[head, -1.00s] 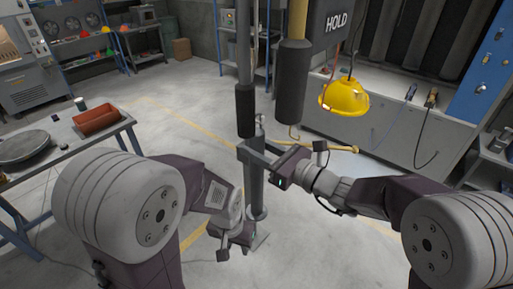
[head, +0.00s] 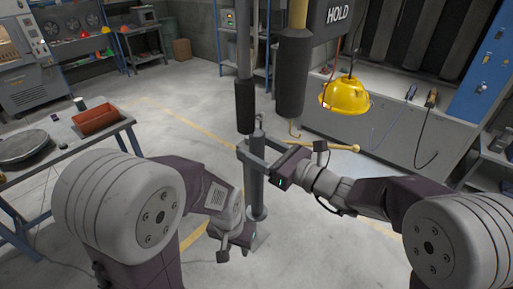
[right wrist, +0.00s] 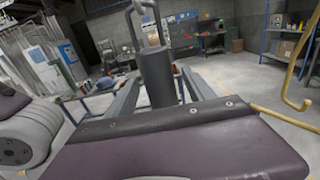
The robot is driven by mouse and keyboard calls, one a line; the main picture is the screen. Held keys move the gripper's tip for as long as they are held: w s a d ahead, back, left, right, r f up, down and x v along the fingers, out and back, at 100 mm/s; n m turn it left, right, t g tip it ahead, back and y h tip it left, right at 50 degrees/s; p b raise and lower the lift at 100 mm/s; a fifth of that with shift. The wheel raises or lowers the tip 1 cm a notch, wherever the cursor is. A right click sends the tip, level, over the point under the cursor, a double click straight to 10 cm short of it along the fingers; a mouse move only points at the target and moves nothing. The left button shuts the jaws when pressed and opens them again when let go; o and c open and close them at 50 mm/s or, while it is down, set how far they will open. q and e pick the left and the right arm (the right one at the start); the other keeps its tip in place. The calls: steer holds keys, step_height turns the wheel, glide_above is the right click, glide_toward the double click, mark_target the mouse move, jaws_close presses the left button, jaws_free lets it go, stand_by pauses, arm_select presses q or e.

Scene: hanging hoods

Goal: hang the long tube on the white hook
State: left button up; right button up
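The long tube (head: 257,185) is grey and upright in the middle of the head view. A small metal loop sits at its top, just below and right of a black hood (head: 246,105) on a pale grey bar. The right wrist view shows the tube's dark upper part (right wrist: 158,78) and loop (right wrist: 147,18). My right gripper (head: 252,153) has its fingers on both sides of the tube, seemingly closed on it. A white hook is not clearly visible; the hood may hide it. My left gripper (head: 255,240) is low, near the tube's lower end; its finger opening is unclear.
A yellow lamp (head: 345,95) hangs further right. A table with an orange bin (head: 97,120) stands left. The floor between is clear.

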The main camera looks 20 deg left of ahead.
steer(key=shift+d+f, duration=0.1)
steer(key=shift+f, duration=0.05)
steer(key=b+v, duration=0.3)
steer(key=v, duration=0.1)
steer(key=shift+d+f, duration=0.2)
steer(key=shift+d, duration=0.1)
steer(key=v, duration=0.3)
steer(key=b+v, duration=0.1)
steer(key=shift+s+d+r, duration=0.1)
steer(key=shift+s+r, duration=0.1)
steer(key=shift+r, duration=0.15)
